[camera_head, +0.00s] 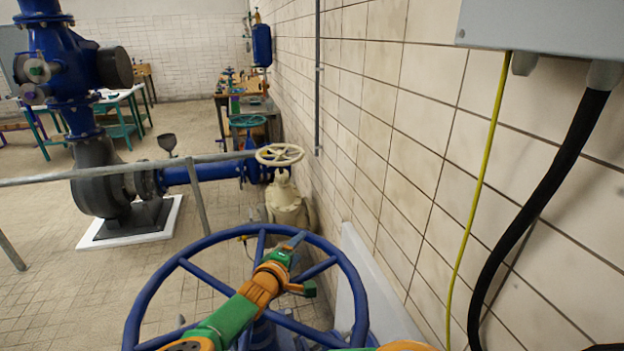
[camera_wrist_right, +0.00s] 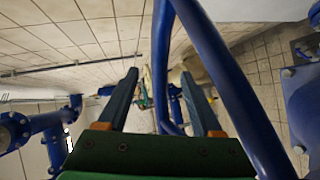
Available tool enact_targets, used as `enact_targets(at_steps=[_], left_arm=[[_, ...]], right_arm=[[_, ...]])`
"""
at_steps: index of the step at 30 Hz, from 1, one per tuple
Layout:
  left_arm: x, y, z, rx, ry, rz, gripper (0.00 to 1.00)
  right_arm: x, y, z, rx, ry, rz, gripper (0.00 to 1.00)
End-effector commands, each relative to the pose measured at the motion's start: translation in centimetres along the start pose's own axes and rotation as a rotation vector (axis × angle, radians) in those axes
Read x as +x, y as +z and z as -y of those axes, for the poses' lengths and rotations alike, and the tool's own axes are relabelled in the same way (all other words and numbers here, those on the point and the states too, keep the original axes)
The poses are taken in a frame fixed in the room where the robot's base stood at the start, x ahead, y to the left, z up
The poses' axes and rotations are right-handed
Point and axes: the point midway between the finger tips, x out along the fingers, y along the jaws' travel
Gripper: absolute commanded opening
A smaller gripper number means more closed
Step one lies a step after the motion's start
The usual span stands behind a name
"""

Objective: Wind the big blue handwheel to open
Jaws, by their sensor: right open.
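The big blue handwheel (camera_head: 152,287) lies in the lower middle of the head view, its spokes partly hidden by my green and orange arm. It also shows close up in the right wrist view (camera_wrist_right: 232,85). My right gripper (camera_head: 294,242) is over the wheel near its far rim. Its two fingers stand apart in the right wrist view (camera_wrist_right: 158,95). A blue bar of the wheel shows between the fingers there, and another runs past outside the right finger. I cannot tell whether either finger touches the wheel. My left gripper does not show.
A tiled wall (camera_head: 410,130) runs close along the right, with a grey box (camera_head: 560,22), a black hose (camera_head: 530,205) and a yellow cable (camera_head: 478,190). A cream handwheel (camera_head: 280,155) stands beyond the blue one. A grey railing (camera_head: 90,173) crosses at left; tiled floor lies beyond.

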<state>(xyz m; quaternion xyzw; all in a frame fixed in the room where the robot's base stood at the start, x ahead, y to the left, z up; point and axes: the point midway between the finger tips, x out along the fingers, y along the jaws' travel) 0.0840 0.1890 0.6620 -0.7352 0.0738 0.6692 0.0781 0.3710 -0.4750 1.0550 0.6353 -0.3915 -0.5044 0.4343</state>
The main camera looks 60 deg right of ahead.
Motion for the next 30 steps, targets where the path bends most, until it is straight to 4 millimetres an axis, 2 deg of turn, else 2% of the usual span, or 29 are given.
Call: enact_targets(at_steps=[1,9,12,21,25,30], left_arm=[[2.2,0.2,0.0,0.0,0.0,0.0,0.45],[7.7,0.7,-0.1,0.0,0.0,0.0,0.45],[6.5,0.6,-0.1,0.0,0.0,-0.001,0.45],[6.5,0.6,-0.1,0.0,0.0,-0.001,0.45],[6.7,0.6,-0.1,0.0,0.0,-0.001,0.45],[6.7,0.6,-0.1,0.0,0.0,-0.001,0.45]], right_arm=[[0.8,0.1,1.1,0.004,0.004,0.001,0.67],[2.8,0.2,1.1,0.012,0.006,0.001,0.67],[4.5,0.1,-0.1,0.009,0.003,0.002,0.67],[9.7,0.1,0.0,0.012,0.003,0.0,0.67],[11.0,0.1,0.0,0.012,0.004,0.0,0.67],[11.5,0.0,-0.1,0.012,0.005,-0.001,0.67]])
